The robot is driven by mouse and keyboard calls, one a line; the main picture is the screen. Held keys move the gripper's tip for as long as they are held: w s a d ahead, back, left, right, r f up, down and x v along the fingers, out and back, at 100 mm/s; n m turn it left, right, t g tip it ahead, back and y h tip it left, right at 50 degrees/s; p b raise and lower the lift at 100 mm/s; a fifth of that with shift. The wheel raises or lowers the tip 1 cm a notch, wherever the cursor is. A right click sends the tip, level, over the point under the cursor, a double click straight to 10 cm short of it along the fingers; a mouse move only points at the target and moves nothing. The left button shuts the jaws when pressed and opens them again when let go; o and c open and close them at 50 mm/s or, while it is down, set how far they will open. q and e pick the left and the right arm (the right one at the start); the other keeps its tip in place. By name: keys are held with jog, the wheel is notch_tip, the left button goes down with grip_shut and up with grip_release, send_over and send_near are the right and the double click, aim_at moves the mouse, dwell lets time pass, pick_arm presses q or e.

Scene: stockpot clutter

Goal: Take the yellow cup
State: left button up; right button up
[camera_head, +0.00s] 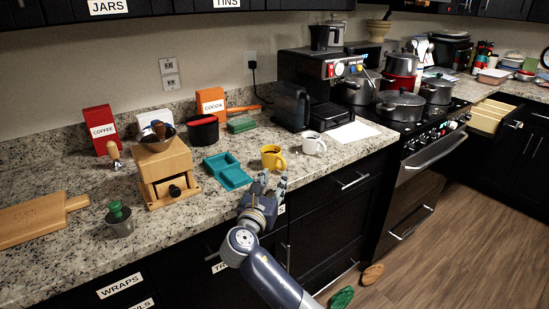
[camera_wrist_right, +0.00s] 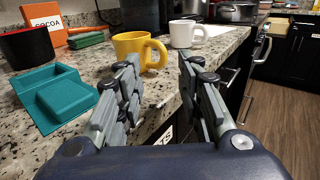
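The yellow cup (camera_head: 273,158) stands upright on the granite counter near its front edge. In the right wrist view the yellow cup (camera_wrist_right: 136,48) is just ahead and left of centre, its handle towards the right. My right gripper (camera_head: 270,183) is at the counter's edge, in front of the cup and apart from it. In the right wrist view its two fingers (camera_wrist_right: 158,75) are spread with nothing between them. The left finger overlaps the view just below the cup. My left gripper is in neither view.
A white cup (camera_head: 313,144) stands right of the yellow one; a teal tray (camera_head: 232,174) lies to its left. A wooden grinder (camera_head: 165,172) is farther left. Behind are a coffee machine (camera_head: 320,85) and a dark jug (camera_head: 291,108). Pots stand on the stove (camera_head: 436,125) at right.

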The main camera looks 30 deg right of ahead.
aim_at(284, 164)
jog(key=x, duration=0.3)
jog(key=shift+d+r, duration=0.15)
jog(key=x, duration=0.3)
jog(key=shift+d, duration=0.35)
jog(key=shift+w+d, duration=0.4)
jog(key=shift+w, duration=0.1)
jog(key=c, duration=0.7)
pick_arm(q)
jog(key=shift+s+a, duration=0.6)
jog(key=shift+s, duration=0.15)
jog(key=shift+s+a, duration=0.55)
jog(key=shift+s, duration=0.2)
pick_arm(e)
grip_shut()
